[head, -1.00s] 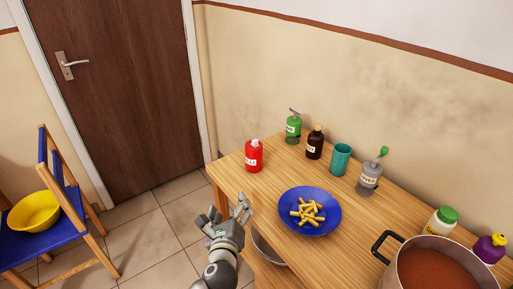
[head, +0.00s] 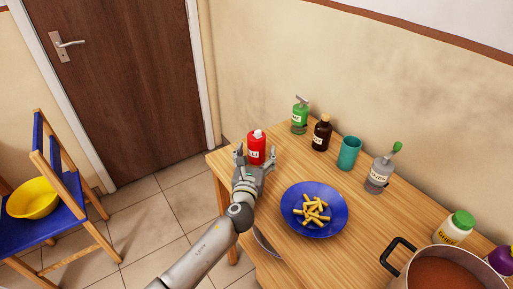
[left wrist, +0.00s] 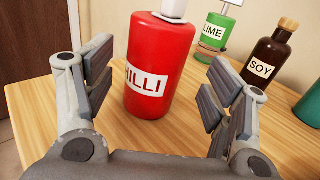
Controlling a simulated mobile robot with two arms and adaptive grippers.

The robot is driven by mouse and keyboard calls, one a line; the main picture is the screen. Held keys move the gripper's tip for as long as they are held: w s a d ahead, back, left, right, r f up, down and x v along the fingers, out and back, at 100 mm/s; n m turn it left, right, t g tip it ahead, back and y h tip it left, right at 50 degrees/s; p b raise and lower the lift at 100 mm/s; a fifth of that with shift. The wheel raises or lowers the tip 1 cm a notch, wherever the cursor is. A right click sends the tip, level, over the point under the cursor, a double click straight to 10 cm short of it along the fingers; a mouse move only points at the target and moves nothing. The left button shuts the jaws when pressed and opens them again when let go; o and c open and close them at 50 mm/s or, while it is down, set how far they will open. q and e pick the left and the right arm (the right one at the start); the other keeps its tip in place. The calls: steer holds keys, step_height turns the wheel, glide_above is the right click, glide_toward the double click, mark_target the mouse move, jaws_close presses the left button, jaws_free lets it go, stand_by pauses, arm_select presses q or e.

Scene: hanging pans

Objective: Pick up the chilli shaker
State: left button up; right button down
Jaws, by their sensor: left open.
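The chilli shaker (head: 256,148) is a red bottle with a white cap and a white label. It stands upright near the left end of the wooden table (head: 322,262). In the left wrist view the chilli shaker (left wrist: 160,65) stands just ahead, between the two spread fingers, and part of its label reads "HILLI". My left gripper (head: 254,164) is open at the near side of the shaker; it also shows in the left wrist view (left wrist: 158,100). No finger visibly grips the shaker. My right gripper is not in view.
Behind stand a green lime bottle (head: 300,115), a dark soy bottle (head: 322,132), a teal cup (head: 349,153) and a grey bottle (head: 378,175). A blue plate of fries (head: 333,229) lies right of my arm. A pot (head: 445,275) stands at the right.

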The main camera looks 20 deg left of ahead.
arm_select(q)
steer(key=w, duration=0.2)
steer(key=w+a, duration=0.1)
steer(key=w, duration=0.1)
steer(key=shift+r, duration=0.1)
steer(key=c, duration=1.2)
